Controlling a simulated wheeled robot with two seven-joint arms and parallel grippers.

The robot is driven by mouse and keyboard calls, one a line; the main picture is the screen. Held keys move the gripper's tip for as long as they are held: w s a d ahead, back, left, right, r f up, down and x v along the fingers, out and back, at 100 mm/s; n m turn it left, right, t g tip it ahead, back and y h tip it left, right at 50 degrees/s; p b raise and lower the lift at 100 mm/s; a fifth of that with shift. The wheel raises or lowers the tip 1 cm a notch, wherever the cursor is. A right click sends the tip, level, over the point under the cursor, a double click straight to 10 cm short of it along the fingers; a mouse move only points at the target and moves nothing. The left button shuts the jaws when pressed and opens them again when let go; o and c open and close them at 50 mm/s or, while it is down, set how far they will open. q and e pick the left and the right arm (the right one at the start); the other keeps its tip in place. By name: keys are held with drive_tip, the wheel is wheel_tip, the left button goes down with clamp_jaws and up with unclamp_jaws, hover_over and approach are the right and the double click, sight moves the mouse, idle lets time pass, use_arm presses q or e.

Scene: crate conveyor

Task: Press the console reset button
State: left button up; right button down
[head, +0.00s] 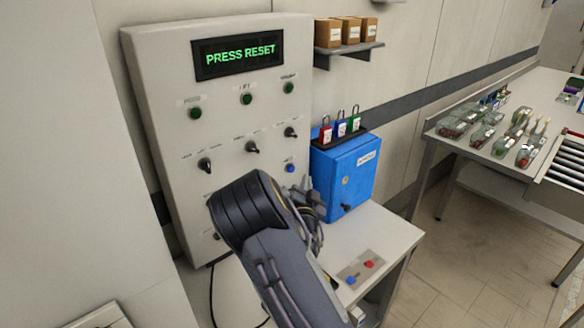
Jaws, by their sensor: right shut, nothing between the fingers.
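The console (160,80) is a tall light-grey panel against the wall. Its display (237,51) reads "PRESS RESET" in green. It carries a row of green buttons (246,98), a row of dark knobs (252,147) and a blue button (290,168) at the right. The small labels are too blurred to read, so I cannot tell which control is the reset. My right gripper (312,197) is shut and empty, just below and right of the blue button in the picture. My right arm hides the console's lower right part. My left gripper is not in view.
A blue box (345,172) with several padlocks on top stands right of the console. A low table (392,232) bears a small plate with red and blue buttons (368,264). A shelf with brown boxes (328,32) hangs above. A workbench with trays (470,125) stands far right.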

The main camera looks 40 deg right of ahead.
sight(291, 169)
drive_tip(key=shift+w+a+b, duration=0.15)
drive_tip(key=shift+w+b, duration=0.4)
drive_tip(key=shift+w, duration=1.25)
idle(0.6)
drive_tip(key=shift+w+b, duration=0.4)
drive_tip(key=shift+b, duration=0.05)
